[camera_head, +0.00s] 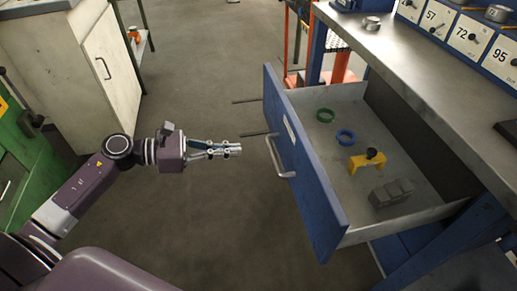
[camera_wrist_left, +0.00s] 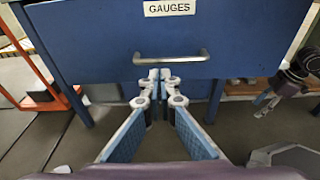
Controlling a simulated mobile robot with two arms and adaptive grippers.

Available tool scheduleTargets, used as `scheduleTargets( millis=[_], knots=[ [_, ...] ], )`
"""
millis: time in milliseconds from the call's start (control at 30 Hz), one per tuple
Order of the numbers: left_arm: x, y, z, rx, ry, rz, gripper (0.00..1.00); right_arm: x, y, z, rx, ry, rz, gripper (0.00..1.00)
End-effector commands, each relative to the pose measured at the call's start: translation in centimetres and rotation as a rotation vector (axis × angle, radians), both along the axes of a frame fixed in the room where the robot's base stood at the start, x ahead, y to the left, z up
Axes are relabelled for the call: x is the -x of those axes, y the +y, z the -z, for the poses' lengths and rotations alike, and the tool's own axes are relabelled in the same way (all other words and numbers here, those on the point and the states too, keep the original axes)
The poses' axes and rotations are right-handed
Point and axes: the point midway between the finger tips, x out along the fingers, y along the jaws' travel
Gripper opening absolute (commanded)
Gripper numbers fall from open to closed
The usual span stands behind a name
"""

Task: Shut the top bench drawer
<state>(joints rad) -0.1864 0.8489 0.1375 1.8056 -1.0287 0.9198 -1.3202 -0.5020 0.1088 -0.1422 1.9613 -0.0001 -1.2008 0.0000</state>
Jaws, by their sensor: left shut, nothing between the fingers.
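The top bench drawer, with a blue front (camera_head: 305,165) and metal inside, stands pulled well out from the bench in the head view. Its front, labelled GAUGES, also fills the top of the left wrist view (camera_wrist_left: 95,45). A metal bar handle (camera_head: 280,158) is on the front and shows in the wrist view (camera_wrist_left: 172,57). My left gripper (camera_head: 238,149) is shut and empty, left of the handle and pointing at the front, with a small gap. In the wrist view its fingertips (camera_wrist_left: 160,75) appear just below the handle. My right gripper (camera_wrist_left: 268,103) shows small at the right; its fingers are unclear.
The bench top (camera_head: 420,75) overhangs the drawer's back. A pale cabinet (camera_head: 105,65) stands left. Floor between is clear.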

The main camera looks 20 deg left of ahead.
Motion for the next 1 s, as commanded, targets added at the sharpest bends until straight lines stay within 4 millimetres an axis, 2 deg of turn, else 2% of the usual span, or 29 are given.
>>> scheduleTargets(
  millis=[200,400,1000],
  knots=[
    [-2.5,-3.6,0.7,0.005,-0.002,0.000,0.00,0.1,0.0,0.4,0.000,0.002,0.000,0.51],
    [-3.8,-5.4,1.3,0.004,0.001,-0.003,0.00,0.1,0.0,0.9,0.001,0.004,-0.001,0.51],
    [-4.4,-6.3,1.5,0.002,0.002,-0.003,0.00,0.2,0.1,1.2,0.000,0.006,-0.002,0.51]
  ],
)
